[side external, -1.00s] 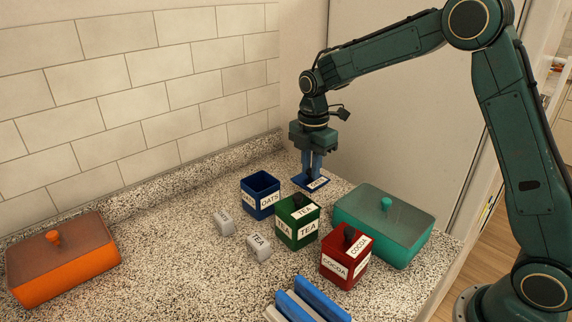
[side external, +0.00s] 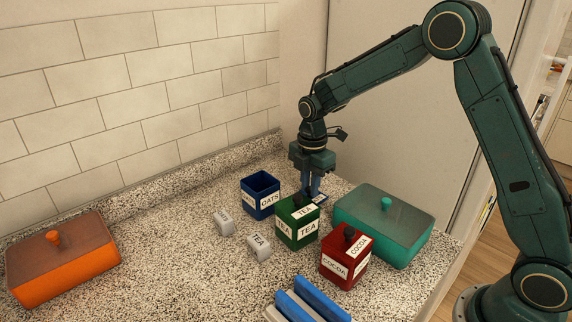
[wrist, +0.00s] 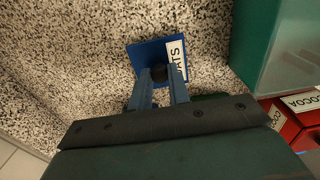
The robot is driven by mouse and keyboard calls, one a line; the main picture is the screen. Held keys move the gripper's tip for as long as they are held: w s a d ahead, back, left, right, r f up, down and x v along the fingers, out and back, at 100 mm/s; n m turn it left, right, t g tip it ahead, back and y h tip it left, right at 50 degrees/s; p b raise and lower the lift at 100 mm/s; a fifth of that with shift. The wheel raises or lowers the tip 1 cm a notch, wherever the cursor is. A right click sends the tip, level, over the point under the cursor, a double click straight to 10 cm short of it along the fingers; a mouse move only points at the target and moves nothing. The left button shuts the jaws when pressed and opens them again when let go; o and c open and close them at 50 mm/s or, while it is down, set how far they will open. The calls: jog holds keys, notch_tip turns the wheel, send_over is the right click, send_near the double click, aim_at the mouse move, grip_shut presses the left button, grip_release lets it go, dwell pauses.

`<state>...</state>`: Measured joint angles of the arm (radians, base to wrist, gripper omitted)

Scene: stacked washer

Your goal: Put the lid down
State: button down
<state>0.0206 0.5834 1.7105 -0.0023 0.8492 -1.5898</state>
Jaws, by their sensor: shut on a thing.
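The blue lid (wrist: 148,54) has a white OATS label and a dark knob. My gripper (wrist: 161,84) is shut on the knob. In the side view only a small part of the lid (side external: 321,198) shows, low behind the green TEA canister, below my gripper (side external: 311,190). I cannot tell whether the lid touches the counter. The blue OATS canister (side external: 261,194) stands open on the counter, left of my gripper.
The green TEA canister (side external: 297,232) and red COCOA canister (side external: 345,267) stand lidded in front. A teal box (side external: 405,240) is at right, an orange box (side external: 62,277) at far left. Two small label blocks (side external: 259,248) and a blue-and-white rack (side external: 305,302) lie nearer.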

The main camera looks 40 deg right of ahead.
jog(key=shift+f, duration=0.15)
jog(key=c, duration=1.3)
grip_release()
notch_tip(320, 180, up, 12)
jog(key=shift+r, duration=0.2)
